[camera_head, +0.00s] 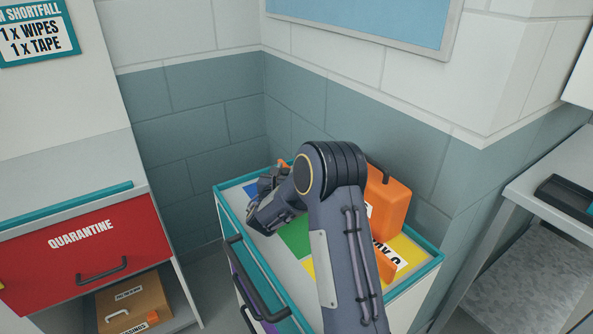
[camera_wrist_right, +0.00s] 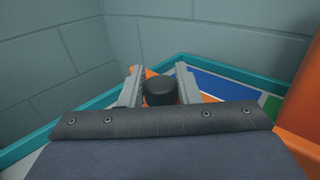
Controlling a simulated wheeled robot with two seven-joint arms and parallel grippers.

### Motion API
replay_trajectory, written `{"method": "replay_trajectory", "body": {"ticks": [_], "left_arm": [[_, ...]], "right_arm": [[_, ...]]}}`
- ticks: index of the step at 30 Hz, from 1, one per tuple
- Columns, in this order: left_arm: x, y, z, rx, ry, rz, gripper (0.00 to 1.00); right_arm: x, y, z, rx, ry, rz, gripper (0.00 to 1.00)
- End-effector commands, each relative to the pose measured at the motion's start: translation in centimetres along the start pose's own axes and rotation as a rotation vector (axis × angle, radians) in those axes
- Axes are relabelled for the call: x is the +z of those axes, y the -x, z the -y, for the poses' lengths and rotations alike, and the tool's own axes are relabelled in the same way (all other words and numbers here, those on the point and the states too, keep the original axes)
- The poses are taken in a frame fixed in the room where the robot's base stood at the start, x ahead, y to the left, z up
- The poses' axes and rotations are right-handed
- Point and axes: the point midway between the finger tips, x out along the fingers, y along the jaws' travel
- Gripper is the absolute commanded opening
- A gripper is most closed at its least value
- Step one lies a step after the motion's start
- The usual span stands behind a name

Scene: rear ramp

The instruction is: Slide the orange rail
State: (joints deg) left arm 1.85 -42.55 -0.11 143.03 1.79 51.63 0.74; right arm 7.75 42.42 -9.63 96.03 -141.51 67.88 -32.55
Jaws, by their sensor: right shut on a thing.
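My right gripper (camera_head: 270,181) reaches to the far left corner of the cart top, its arm covering much of the top. In the right wrist view my right gripper (camera_wrist_right: 158,88) has its two fingers on either side of a black round knob (camera_wrist_right: 160,92), shut on it. Orange, seemingly the orange rail (camera_wrist_right: 150,74), shows just behind the knob; most of it is hidden by the knob, fingers and wrist. A bit of orange also shows beside the gripper in the head view. My left gripper is not in view.
The teal-rimmed cart (camera_head: 229,216) stands in a wall corner. An orange case (camera_head: 391,207) stands on its right side, close to my right arm. Coloured patches mark the top. A red quarantine drawer (camera_head: 84,256) is at left; a grey shelf (camera_head: 548,205) is at right.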

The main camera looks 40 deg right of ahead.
Motion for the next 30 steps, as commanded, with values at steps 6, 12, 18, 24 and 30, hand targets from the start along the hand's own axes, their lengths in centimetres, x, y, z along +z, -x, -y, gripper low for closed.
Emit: {"method": "replay_trajectory", "body": {"ticks": [6, 12, 18, 24, 30], "left_arm": [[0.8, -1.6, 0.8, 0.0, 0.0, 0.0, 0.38], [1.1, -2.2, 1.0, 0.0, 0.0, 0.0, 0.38], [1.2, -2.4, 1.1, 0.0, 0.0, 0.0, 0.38], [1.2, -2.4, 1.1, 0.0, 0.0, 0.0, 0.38], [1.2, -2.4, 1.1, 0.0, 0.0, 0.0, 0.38]], "right_arm": [[-0.3, 4.7, -4.9, 0.011, -0.002, 0.0, 0.0], [-0.2, 8.2, -8.3, 0.01, 0.0, -0.001, 0.0], [-0.1, 10.4, -10.5, 0.007, 0.0, -0.001, 0.0], [-0.1, 11.3, -11.3, 0.004, 0.002, -0.002, 0.0], [-0.1, 11.4, -11.4, 0.006, 0.001, -0.002, 0.0]]}}
